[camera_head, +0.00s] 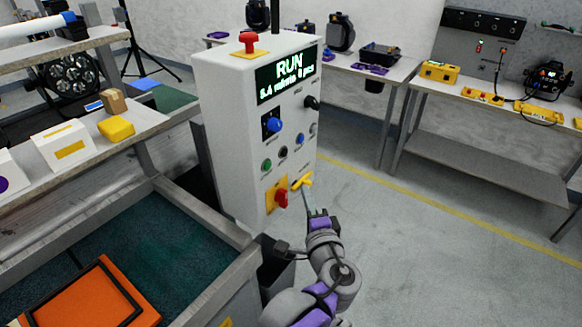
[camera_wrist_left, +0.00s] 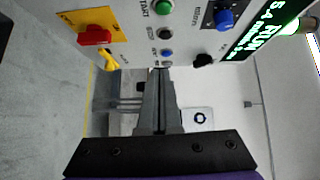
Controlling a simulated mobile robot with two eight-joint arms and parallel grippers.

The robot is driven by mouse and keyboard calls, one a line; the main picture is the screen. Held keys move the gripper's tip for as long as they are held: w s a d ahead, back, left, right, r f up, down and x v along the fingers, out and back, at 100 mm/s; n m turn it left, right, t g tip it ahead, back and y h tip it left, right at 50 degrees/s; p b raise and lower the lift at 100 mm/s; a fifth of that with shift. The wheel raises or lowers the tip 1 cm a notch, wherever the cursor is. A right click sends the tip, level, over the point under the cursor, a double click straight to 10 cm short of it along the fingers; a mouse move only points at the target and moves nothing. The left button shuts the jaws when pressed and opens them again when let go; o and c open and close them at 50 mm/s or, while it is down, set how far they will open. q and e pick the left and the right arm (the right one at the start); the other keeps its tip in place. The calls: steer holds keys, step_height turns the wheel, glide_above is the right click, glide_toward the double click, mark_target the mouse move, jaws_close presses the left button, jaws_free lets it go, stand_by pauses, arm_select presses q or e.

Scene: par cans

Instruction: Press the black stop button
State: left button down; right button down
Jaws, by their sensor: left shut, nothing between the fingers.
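The black stop button (camera_head: 283,152) is a small round button on the front of a white control cabinet (camera_head: 222,125), right of the green start button (camera_head: 266,164). In the left wrist view the black button (camera_wrist_left: 165,33) lies between the green button (camera_wrist_left: 163,7) and a small blue one (camera_wrist_left: 168,52). My left gripper (camera_head: 306,195) is shut and empty, below and right of the button in the head view. In the left wrist view its fingertips (camera_wrist_left: 160,72) point toward the panel edge, apart from the black button. My right gripper is not in view.
A red rotary switch (camera_head: 281,197) on a yellow plate and a yellow handle (camera_head: 302,181) sit low on the panel near my gripper. A blue knob (camera_head: 275,125) and a black knob (camera_head: 311,102) are higher. The display reads RUN. Floor to the right is clear.

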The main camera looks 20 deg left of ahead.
arm_select(q)
steer(key=shift+w+d+r+m+t, duration=0.25)
steer(key=shift+d+r+m+t, duration=0.05)
steer(key=shift+d, duration=0.25)
glide_toward(288, 151)
steer(key=w+d, duration=0.1)
steer(key=w, duration=0.3)
steer(key=a, duration=0.1)
steer(key=w+a, duration=0.1)
steer(key=a, duration=0.1)
steer(key=shift+w+a, duration=0.1)
steer(key=shift+a, duration=0.15)
